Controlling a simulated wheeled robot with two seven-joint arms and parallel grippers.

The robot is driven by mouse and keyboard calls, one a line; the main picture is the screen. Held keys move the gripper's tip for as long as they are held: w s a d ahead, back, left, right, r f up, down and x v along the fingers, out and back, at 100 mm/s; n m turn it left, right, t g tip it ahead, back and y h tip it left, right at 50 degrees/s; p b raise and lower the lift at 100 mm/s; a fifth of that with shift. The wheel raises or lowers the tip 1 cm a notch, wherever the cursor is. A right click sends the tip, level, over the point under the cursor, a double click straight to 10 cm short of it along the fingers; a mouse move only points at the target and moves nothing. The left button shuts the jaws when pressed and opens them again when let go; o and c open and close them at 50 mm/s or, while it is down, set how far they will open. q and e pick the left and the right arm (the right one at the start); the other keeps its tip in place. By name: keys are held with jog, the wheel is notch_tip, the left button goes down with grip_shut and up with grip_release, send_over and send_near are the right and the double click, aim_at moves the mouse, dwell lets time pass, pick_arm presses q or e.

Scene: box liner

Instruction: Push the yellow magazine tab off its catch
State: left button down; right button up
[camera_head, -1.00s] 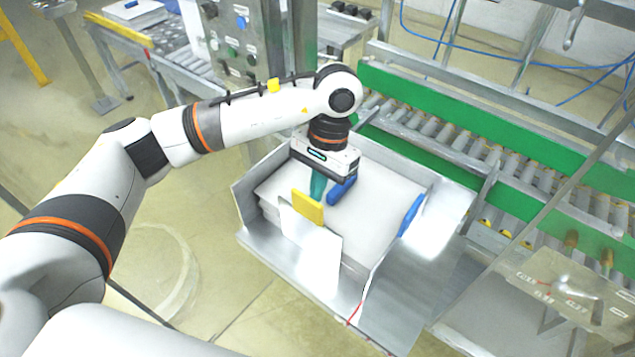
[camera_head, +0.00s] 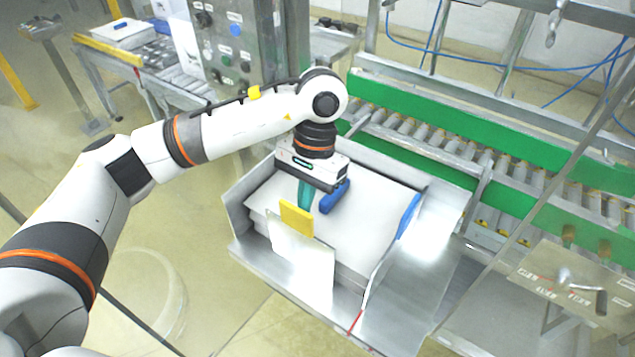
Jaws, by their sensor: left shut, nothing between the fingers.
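The yellow magazine tab (camera_head: 297,218) stands at the top of a bright plate on the near side of the metal magazine (camera_head: 239,240). The magazine holds a stack of white sheets (camera_head: 375,215). My left gripper (camera_head: 306,205) points down over the stack, just behind the tab. Its teal finger is very near the tab; I cannot tell whether they touch. A blue piece (camera_head: 335,197) is beside the finger, and another blue piece (camera_head: 409,215) is at the magazine's right side. The fingers are shut and look empty. My right gripper is not in view.
A roller conveyor (camera_head: 450,146) with green side rails runs behind and right of the magazine. A control panel (camera_head: 232,45) stands behind my left arm. A metal label plate (camera_head: 575,285) is at the lower right. The floor left of the magazine is open.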

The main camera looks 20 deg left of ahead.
pick_arm(q)
jog(key=a+b+v, duration=0.1)
jog(key=b+v, duration=0.1)
jog(key=v, duration=1)
jog(key=shift+s+d, duration=0.35)
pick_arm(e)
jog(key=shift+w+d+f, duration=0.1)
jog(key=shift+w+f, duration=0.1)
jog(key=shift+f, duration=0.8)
